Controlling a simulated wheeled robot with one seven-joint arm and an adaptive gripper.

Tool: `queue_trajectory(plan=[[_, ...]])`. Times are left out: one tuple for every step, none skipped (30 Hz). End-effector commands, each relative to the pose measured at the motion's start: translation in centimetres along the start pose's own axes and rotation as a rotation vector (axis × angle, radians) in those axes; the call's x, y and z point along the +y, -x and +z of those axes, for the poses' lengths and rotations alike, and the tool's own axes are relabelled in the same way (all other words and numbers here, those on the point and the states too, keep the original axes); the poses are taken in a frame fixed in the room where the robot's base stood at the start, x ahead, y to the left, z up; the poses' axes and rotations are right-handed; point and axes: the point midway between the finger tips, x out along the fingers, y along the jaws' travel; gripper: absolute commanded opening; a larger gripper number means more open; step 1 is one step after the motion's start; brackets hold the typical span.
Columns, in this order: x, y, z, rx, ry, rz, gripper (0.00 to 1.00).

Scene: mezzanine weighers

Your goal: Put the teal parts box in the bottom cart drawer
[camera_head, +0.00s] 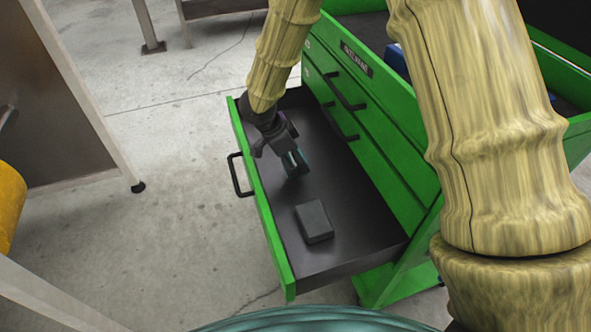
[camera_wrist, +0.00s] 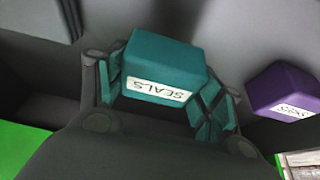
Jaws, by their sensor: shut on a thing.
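I cannot tell whether the box touches the drawer floor. The open drawer (camera_head: 345,215) is the lowest one visible on the green cart (camera_head: 385,165). It has a black inside, a green front and a black handle (camera_head: 239,175).
A dark grey box (camera_head: 314,221) lies in the drawer, nearer the camera than my gripper. A purple labelled box (camera_wrist: 285,90) sits right of the teal box in the wrist view. Closed drawers with black handles (camera_head: 345,92) rise above. Bare drawer floor lies around the grey box.

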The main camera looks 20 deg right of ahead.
Motion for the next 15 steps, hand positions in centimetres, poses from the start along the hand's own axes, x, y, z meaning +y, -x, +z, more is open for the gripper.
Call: queue_trajectory(plan=[[0.0,-0.2,0.1,0.001,0.0,0.0,0.39],[0.0,-0.3,0.1,0.001,0.0,0.0,0.39],[0.0,-0.6,0.2,0.001,0.001,0.0,0.39],[0.0,-0.8,0.3,0.001,0.001,0.0,0.39],[0.0,-1.1,0.5,0.002,0.002,0.0,0.39],[0.0,-1.6,0.7,0.002,0.002,0.0,0.39],[0.0,-2.0,0.8,0.003,0.002,0.001,0.39],[0.0,-2.4,0.9,0.003,0.002,0.001,0.39],[0.0,-2.8,1.2,0.002,0.002,0.0,0.39],[0.0,-3.1,1.3,0.002,0.002,0.0,0.39],[0.0,-3.3,1.4,0.002,0.002,0.0,0.39],[0.0,-3.5,1.4,0.002,0.002,0.0,0.39],[0.0,-3.6,1.4,0.001,0.001,-0.001,0.39],[-0.1,-3.6,1.4,0.001,0.001,-0.001,0.39],[-0.1,-3.5,1.4,0.0,0.001,-0.001,0.39]])
